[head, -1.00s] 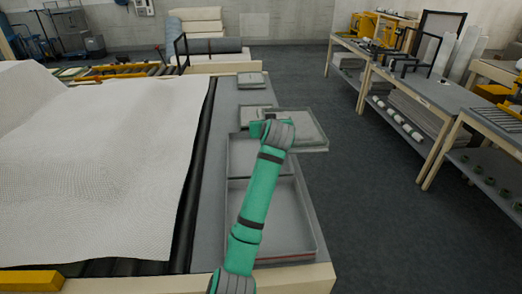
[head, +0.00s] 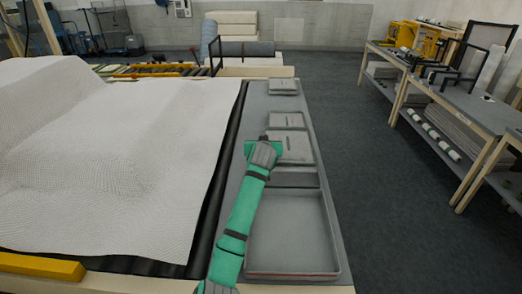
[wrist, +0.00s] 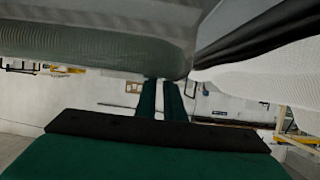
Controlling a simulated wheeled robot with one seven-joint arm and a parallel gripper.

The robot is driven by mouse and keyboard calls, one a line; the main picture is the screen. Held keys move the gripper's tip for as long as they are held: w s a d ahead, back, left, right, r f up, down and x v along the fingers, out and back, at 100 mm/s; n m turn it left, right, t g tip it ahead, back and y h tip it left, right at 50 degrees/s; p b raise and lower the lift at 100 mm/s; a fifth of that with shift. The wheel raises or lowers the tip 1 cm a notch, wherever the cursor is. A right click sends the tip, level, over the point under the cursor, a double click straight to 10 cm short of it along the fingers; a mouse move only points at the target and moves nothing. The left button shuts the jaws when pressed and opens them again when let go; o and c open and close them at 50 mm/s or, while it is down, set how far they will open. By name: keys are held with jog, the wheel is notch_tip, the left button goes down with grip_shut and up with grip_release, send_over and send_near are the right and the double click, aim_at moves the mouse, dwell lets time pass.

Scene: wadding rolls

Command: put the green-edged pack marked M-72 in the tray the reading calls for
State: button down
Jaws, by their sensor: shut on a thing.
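My gripper (head: 264,146) is shut on a flat grey pack (head: 297,148), which it holds by its left side. The pack is over the far end of the second tray (head: 293,178) and hides part of it. I cannot read a mark or make out a green edge on it. The near tray (head: 330,232) is grey, with a thin red line on its front edge, and looks empty. In the wrist view my green fingers (wrist: 161,98) reach up to a large grey surface (wrist: 90,42), which fills the upper left. No reading is legible.
Two more flat grey pieces, one nearer (head: 287,119) and one farther (head: 283,87), lie on the grey bench strip. White wadding (head: 100,170) and a black roller (head: 222,170) are to the left. Open floor (head: 370,200) and workbenches (head: 450,95) are to the right.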

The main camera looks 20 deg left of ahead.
jog(key=f, duration=0.2)
jog(key=a+f, duration=0.1)
jog(key=f, duration=0.1)
jog(key=shift+w+f, duration=0.1)
jog(key=shift+w, duration=0.05)
jog(key=shift+f, duration=0.6)
jog(key=c, duration=1.9)
grip_release()
jog(key=shift+o, duration=0.2)
